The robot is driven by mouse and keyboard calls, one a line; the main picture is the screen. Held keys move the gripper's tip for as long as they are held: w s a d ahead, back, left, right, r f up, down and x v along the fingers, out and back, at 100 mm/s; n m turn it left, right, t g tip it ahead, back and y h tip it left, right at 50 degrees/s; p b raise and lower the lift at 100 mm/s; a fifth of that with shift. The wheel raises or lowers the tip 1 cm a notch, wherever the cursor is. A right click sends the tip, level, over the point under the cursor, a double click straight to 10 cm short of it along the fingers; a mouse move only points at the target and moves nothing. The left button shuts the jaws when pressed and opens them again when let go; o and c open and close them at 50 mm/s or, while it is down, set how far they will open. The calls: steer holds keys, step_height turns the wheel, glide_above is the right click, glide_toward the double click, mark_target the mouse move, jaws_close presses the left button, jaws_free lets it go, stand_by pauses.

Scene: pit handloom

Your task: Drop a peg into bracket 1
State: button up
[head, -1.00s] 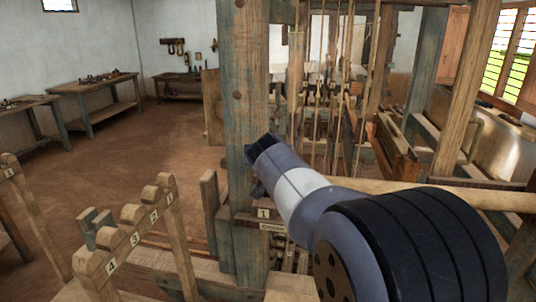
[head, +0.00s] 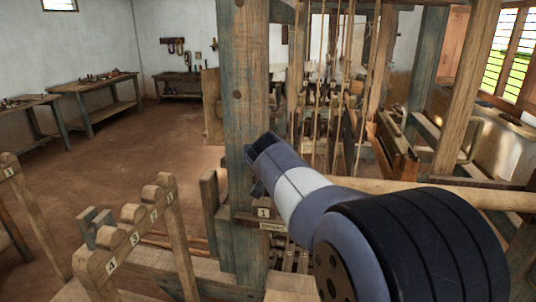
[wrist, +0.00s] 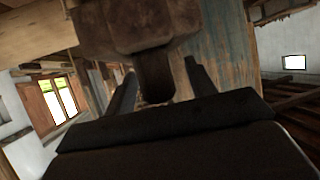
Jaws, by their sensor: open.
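A small plate numbered 1 (head: 263,212) sits on a wooden bracket (head: 243,217) fixed low on the thick bluish post (head: 243,100). My gripper (head: 253,168) is above that bracket, in front of the post, with its jaws apart. In the wrist view my gripper's two dark fingers (wrist: 158,72) stand open. A dark, rounded wooden piece (wrist: 154,80) shows between them, below a worn wooden block (wrist: 135,25) in the picture. I cannot tell if it is a loose peg or part of the bracket, nor whether the fingers touch it.
A notched wooden rack (head: 133,238) with numbered plates stands at the front left. A pale round beam (head: 450,195) runs behind my arm to the right. Loom cords (head: 335,80) hang behind the post. Workbenches (head: 95,92) line the far wall, with open floor before them.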

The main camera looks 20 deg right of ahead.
steer(key=b+v, duration=0.3)
steer(key=v, duration=1.4)
steer(key=shift+s+r, duration=0.2)
steer(key=shift+s, duration=0.1)
steer(key=shift+a, duration=0.1)
stand_by(0.5)
